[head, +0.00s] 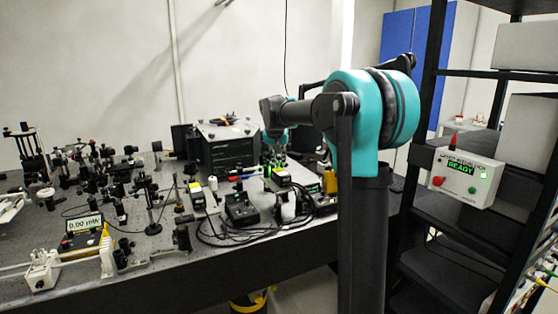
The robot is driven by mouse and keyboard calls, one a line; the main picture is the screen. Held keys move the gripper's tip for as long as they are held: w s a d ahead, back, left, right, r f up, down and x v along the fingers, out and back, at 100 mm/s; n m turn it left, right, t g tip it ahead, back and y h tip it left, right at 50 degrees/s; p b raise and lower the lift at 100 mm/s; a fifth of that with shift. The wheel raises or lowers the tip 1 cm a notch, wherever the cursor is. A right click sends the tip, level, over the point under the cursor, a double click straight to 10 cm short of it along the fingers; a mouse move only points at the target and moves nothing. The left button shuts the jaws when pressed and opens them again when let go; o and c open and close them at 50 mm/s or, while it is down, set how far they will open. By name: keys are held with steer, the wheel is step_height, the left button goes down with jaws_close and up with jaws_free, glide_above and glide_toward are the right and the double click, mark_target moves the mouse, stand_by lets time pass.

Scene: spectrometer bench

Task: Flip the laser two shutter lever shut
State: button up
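My gripper (275,158) hangs low over the right part of the optical bench (150,262), in front of the dark housing's right side. It is small and partly hidden by my own arm, so its finger opening is unclear. Below it is a small dark box with a yellow label (283,177), with a green glow (267,171) beside it. A similar box with a yellow label (197,193) stands further left. I cannot read which one is laser two. No shutter lever can be made out at this size, nor its position, nor any contact with the gripper.
A power meter (84,228) reads 0.00 mW at the front left. A large dark housing (230,150) stands behind the gripper. Black cables (225,238) loop near the front edge. A control box (468,178) showing READY is on the black rack at right. Several optical mounts crowd the left.

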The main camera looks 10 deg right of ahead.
steer(key=shift+o, duration=1.1)
steer(key=shift+r, duration=0.1)
steer(key=v, duration=1.1)
steer(key=shift+s+r, duration=0.25)
steer(key=shift+r, duration=0.1)
steer(key=shift+a, duration=0.1)
steer(key=s+d+f+n, duration=0.1)
steer(key=s+d+f, duration=0.2)
steer(key=s+f, duration=1.4)
steer(key=s+d+f+n+g+y, duration=0.1)
steer(key=s+d+f+n, duration=0.1)
steer(key=s+f, duration=1.6)
step_height(320, 180, down, 2)
steer(key=shift+d+y, duration=0.3)
steer(key=shift+d, duration=0.6)
